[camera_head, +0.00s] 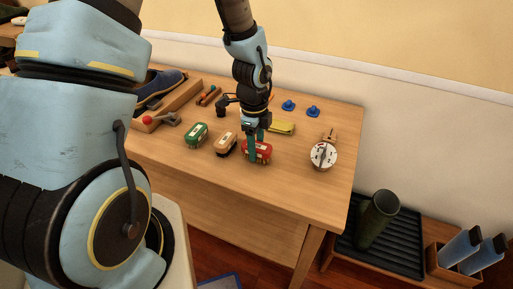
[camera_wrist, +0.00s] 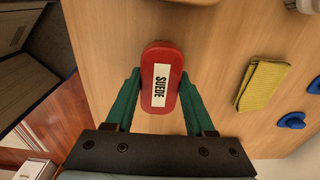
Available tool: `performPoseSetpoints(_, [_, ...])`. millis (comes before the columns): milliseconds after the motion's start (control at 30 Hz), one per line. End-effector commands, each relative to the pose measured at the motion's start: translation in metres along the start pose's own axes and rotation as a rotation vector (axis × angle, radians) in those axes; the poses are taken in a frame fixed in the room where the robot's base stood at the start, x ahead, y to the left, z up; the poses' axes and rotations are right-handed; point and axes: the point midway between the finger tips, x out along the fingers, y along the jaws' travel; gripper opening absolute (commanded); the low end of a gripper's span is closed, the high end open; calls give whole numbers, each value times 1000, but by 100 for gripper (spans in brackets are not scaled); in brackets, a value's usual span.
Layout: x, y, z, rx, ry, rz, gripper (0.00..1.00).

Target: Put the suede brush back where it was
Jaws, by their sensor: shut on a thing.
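The suede brush is a red, rounded block with a white label reading SUEDE; it shows in the wrist view (camera_wrist: 161,75) between my two green fingers. In the head view the red brush (camera_head: 262,152) is on or just above the wooden table (camera_head: 330,200), at the right end of a row of brushes. My gripper (camera_head: 257,150) points down over it and is shut on it, one finger along each long side. Whether the brush's underside touches the table is hidden. A tan brush (camera_head: 226,143) and a green brush (camera_head: 196,134) sit to its left.
A yellow cloth (camera_head: 281,128) and two blue knobs (camera_head: 312,111) lie behind the brush. A white round dial (camera_head: 323,154) is to its right. A wooden tray (camera_head: 170,105) with a blue shoe (camera_head: 163,81) stands at the left. Bare table lies between brush and dial.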

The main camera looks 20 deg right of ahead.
Motion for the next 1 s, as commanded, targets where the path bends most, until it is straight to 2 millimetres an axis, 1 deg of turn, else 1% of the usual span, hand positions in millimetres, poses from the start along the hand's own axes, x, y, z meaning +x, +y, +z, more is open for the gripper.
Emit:
performPoseSetpoints(33, [5, 1, 0, 1, -1, 2, 0])
performPoseSetpoints(100, [9, 0, 0, 1, -1, 0, 0])
performPoseSetpoints(367, [10, 0, 1, 0, -1, -1, 0])
performPoseSetpoints(467, [14, 0, 1, 0, -1, 0, 0])
performPoseSetpoints(500, [14, 0, 1, 0, -1, 0, 55])
performPoseSetpoints(767, [13, 0, 1, 0, -1, 0, 84])
performPoseSetpoints(1000, [12, 0, 1, 0, -1, 0, 84])
